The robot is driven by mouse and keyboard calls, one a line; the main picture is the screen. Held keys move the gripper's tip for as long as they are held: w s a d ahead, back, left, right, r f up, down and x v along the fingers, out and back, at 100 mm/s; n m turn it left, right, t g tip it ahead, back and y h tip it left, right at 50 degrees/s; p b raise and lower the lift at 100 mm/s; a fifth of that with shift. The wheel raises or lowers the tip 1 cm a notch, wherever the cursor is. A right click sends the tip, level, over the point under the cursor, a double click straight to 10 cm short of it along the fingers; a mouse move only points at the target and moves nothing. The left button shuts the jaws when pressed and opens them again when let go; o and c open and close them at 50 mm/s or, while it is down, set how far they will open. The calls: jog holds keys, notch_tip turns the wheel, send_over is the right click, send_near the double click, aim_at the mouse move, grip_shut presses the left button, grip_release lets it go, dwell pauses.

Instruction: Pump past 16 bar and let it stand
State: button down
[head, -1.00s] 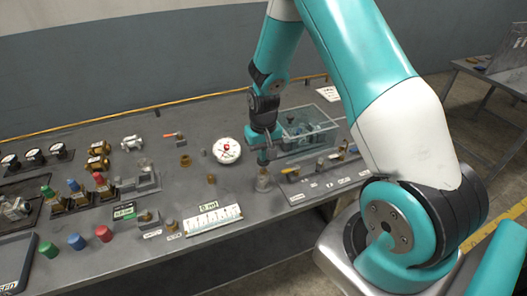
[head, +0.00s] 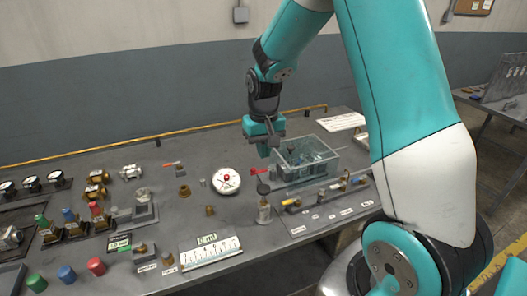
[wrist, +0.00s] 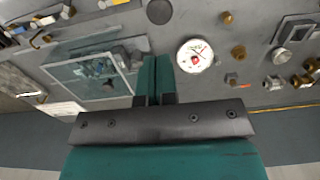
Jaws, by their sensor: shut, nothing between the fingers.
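A round white dial gauge (head: 226,181) with a red spot at its centre lies on the bench; it also shows in the wrist view (wrist: 194,56), its reading too small to make out. Right of it stands a small upright post with a round black top (head: 263,188); that top also shows in the wrist view (wrist: 159,11). A red lever-like piece (head: 257,171) sits close behind it. A clear box (head: 309,158) with fittings inside is to the right. My gripper (head: 263,152) is shut and empty, pointing down above the bench beside the box's left end; its fingers (wrist: 153,80) are together.
A scale strip (head: 210,252) with a small display above it lies at the front edge. Valves, coloured caps and small gauges (head: 30,184) crowd the left. A grey plate (head: 325,205) with several labelled fittings lies front right. Some bench behind the dial is clear.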

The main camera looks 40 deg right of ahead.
aim_at(264, 188)
dwell(0.4)
jog(key=r, duration=0.2)
jog(key=r+b, duration=0.1)
jog(key=shift+s+a+r, duration=0.15)
jog(key=shift+s+a, duration=0.05)
jog(key=shift+s, duration=0.05)
notch_tip(264, 188, down, 14)
jog(key=p, duration=0.4)
dwell(0.4)
